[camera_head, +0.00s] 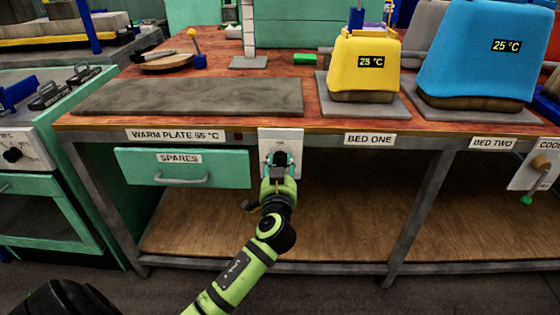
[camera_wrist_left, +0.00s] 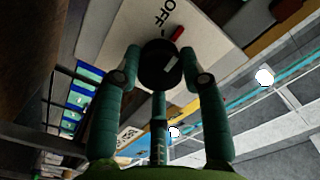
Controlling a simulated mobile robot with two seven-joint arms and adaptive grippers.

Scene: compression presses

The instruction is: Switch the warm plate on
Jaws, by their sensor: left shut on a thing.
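The warm plate (camera_head: 190,97) is a flat dark grey slab on the bench, above the label "WARM PLATE 55 °C". Its likely switch is a pale panel (camera_head: 292,137) on the bench's front edge, right of that label. The gripper partly hides the knob in the head view. My right gripper is not in view.
A green "SPARES" drawer (camera_head: 182,170) hangs left of the panel. A yellow press (camera_head: 365,67) and a blue press (camera_head: 480,50), both showing 25 °C, stand on the bench. Another panel (camera_head: 540,160) hangs at the far right. A wooden shelf (camera_head: 330,220) lies below.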

